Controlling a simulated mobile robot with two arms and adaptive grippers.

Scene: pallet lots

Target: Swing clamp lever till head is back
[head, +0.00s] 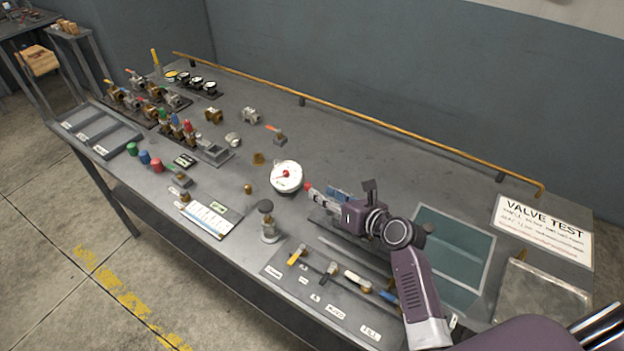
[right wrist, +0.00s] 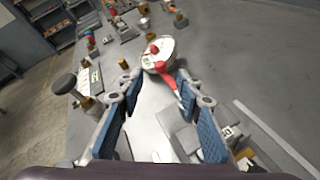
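A red clamp lever (right wrist: 168,76) shows in the right wrist view, in front of my right gripper (right wrist: 160,88). Its lower end reaches between the two fingers, nearer the right one. In the head view only a small red tip (head: 308,187) shows at the fingertips. My right gripper (head: 318,198) is open, with its blue pads well apart. I cannot tell whether a finger touches the lever. The clamp head and most of its body are hidden behind the gripper or not clear. My left gripper is in neither view.
A dark-topped post (head: 267,222) is near the front edge. Valves and fittings (head: 150,95) crowd the left; the bench middle behind is mostly clear.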

